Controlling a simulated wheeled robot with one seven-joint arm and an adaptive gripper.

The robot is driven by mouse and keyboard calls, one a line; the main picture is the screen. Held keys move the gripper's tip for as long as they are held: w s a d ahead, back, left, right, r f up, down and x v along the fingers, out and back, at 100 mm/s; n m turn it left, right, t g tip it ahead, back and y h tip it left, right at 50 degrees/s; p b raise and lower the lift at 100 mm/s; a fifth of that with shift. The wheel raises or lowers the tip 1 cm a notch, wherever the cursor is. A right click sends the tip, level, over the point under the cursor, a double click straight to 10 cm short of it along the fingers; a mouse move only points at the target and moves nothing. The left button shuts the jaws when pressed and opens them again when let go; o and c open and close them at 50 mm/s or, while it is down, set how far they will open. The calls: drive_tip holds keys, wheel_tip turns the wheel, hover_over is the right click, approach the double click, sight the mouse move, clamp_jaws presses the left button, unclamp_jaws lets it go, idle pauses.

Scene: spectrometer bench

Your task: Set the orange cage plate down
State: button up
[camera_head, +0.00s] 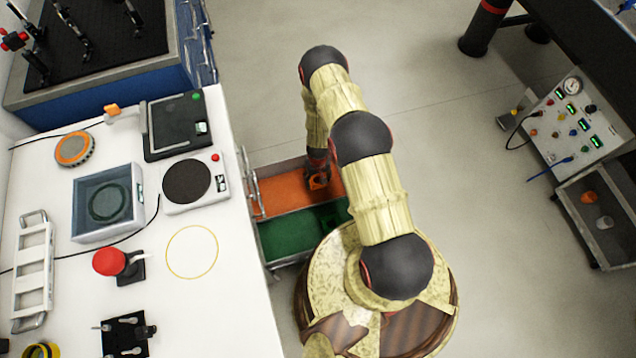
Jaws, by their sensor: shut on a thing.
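The orange cage plate (318,182) shows as a small orange piece just below my gripper. My gripper (318,172) points down and is shut on the plate. Both are over the orange-floored section (278,193) of an open drawer, near its right end. I cannot tell whether the plate touches the floor of that section. My arm comes in from the lower right and hides the section's right end and part of the plate.
The green-floored section (290,236) lies in front of the orange one. The white bench (225,300) stands to the left, holding a hotplate (187,182), a glass-topped box (108,203) and a red-topped device (110,262). A wheeled cart (600,215) stands right. Open floor lies between.

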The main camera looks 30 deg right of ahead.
sight(318, 182)
drive_tip(key=shift+f+b, duration=0.5)
drive_tip(key=shift+f, duration=1.05)
drive_tip(key=shift+f, duration=0.2)
drive_tip(key=o, duration=1.2)
drive_tip(key=shift+r, duration=0.1)
